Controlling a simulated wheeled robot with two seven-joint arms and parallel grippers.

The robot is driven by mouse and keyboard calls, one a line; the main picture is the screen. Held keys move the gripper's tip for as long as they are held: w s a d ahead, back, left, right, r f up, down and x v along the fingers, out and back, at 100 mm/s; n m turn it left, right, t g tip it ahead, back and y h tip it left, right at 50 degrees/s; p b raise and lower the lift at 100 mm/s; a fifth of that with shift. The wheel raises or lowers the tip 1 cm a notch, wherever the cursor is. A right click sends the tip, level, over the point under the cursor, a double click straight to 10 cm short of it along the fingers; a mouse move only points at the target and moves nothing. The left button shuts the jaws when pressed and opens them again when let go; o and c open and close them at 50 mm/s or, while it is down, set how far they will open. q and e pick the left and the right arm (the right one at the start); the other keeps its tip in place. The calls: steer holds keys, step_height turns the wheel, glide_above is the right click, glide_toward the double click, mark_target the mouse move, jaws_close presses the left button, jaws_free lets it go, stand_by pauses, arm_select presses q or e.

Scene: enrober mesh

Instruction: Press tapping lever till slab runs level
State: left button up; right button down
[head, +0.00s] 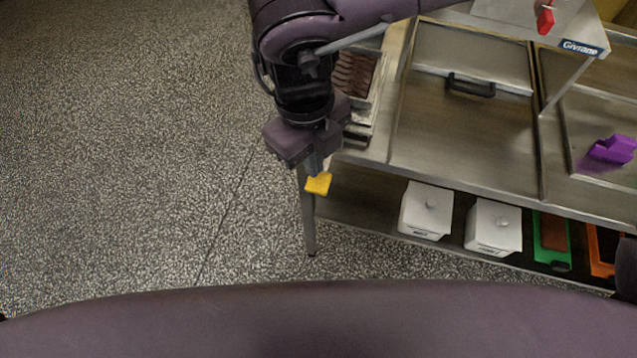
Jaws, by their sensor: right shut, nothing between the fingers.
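My right gripper (316,168) points down at the left end of the steel bench, its fingers shut with nothing between them. A small yellow tab (318,184) shows right at its fingertips, beside the bench's left edge; it may be the tapping lever's end, and I cannot tell whether the fingers touch it. A dark brown slab with a ridged, wavy surface (353,76) lies in a pale tray at the bench's left end, partly hidden behind my right arm. The rest of the lever is not clear. My left gripper is not in view.
The steel bench (430,135) has a lid with a black handle (471,86). A purple block (612,150) lies at right; a red handle (545,20) is above. White boxes (426,208) and green and orange trays sit on the lower shelf. Floor at left is clear.

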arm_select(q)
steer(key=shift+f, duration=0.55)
arm_select(e)
steer(key=shift+f, duration=0.65)
steer(key=shift+s, duration=0.1)
